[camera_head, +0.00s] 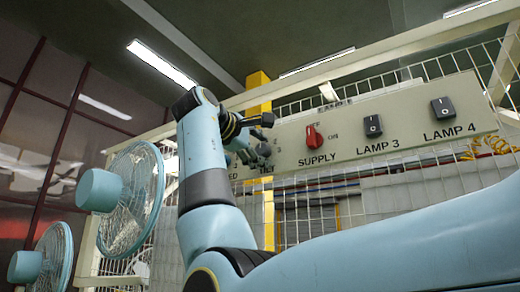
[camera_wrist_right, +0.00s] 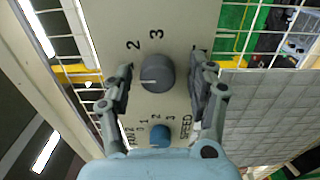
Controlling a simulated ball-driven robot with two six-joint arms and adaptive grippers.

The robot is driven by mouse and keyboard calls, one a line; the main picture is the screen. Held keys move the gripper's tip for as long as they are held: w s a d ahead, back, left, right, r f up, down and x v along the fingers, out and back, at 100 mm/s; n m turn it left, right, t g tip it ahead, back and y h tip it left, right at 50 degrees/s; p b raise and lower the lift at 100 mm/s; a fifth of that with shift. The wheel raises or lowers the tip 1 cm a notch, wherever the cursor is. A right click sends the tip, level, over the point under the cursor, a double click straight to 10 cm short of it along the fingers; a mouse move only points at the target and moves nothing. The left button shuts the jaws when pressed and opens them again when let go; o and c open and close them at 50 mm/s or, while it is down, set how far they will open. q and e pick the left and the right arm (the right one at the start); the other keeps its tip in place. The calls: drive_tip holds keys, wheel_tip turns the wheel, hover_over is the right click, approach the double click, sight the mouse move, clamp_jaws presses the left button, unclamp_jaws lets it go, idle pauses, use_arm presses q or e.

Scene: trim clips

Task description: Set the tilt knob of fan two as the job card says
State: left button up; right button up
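The right gripper (camera_wrist_right: 160,80) is open in the right wrist view, one finger on each side of a grey knob (camera_wrist_right: 158,70), with gaps between. The knob has a pale pointer line toward the picture's left; numerals 2 and 3 show above it, and the left finger hides the panel beside it. Below is a blue knob (camera_wrist_right: 160,135) marked SPEED, with FAN 2 beside it. In the head view, the right gripper (camera_head: 252,134) is at the left end of the control panel (camera_head: 350,148), where part of a TILT label shows. No job card is readable. The left gripper is out of view.
The red SUPPLY switch (camera_head: 313,137) and the LAMP 3 (camera_head: 373,126) and LAMP 4 (camera_head: 443,108) switches are right of the gripper. Two blue fans (camera_head: 130,200), (camera_head: 52,255) stand at the left. Wire mesh (camera_head: 420,185) backs the panel.

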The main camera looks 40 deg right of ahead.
drive_tip(key=shift+a, duration=0.1)
drive_tip(key=v, duration=0.7)
drive_tip(key=shift+a, duration=0.2)
drive_tip(key=shift+s, duration=0.1)
